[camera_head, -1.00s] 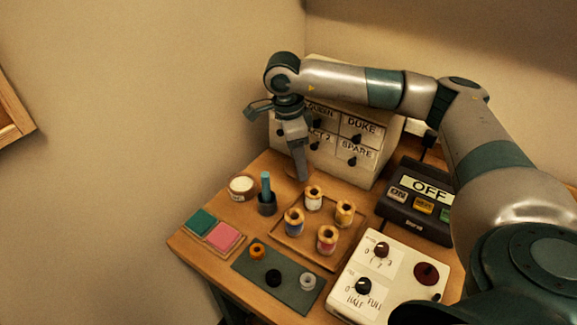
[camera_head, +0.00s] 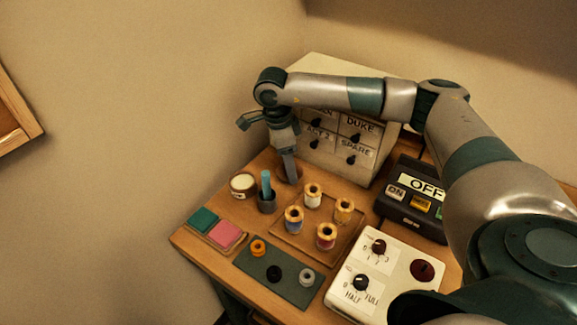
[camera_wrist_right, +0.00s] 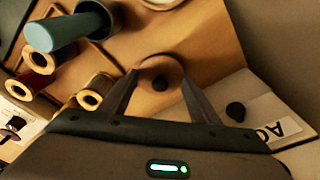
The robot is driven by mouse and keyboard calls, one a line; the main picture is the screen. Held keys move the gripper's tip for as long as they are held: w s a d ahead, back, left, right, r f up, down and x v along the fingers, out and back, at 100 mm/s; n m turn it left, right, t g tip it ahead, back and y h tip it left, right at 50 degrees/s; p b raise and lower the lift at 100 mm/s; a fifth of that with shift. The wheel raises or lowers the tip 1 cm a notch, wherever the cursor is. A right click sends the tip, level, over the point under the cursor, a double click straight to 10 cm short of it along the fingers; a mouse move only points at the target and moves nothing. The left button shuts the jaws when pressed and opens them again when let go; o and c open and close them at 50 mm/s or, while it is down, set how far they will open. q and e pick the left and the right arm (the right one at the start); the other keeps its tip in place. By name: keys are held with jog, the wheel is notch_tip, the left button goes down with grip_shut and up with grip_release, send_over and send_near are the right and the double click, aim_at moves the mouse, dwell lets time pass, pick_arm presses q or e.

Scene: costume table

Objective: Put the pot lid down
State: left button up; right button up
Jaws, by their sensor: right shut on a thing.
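The pot lid (camera_wrist_right: 160,76) is a round brown disc with a dark spot at its middle, seen between the fingertips in the right wrist view. My right gripper (camera_head: 287,172) is shut on it, with a finger at either side of its rim. In the head view the lid (camera_head: 297,173) is partly hidden by the gripper, close in front of the drawer box. I cannot tell whether it touches the table. The open pot (camera_head: 242,184), with pale contents, stands to its left. My left gripper is not in view.
The drawer box (camera_head: 385,150) stands behind. A dark cup with a teal stick (camera_head: 266,182) and a tray of spools (camera_head: 325,257) are in front. Colour pads (camera_head: 226,234), a green mat (camera_head: 298,291), a knob panel (camera_head: 395,290) and an OFF box (camera_head: 408,222) fill the rest.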

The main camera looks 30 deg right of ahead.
jog(key=shift+f, duration=1.05)
jog(key=o, duration=1)
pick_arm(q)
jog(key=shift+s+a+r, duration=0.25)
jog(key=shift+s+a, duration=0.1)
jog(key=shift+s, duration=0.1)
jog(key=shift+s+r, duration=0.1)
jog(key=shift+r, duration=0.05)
pick_arm(e)
jog(key=shift+r, duration=0.2)
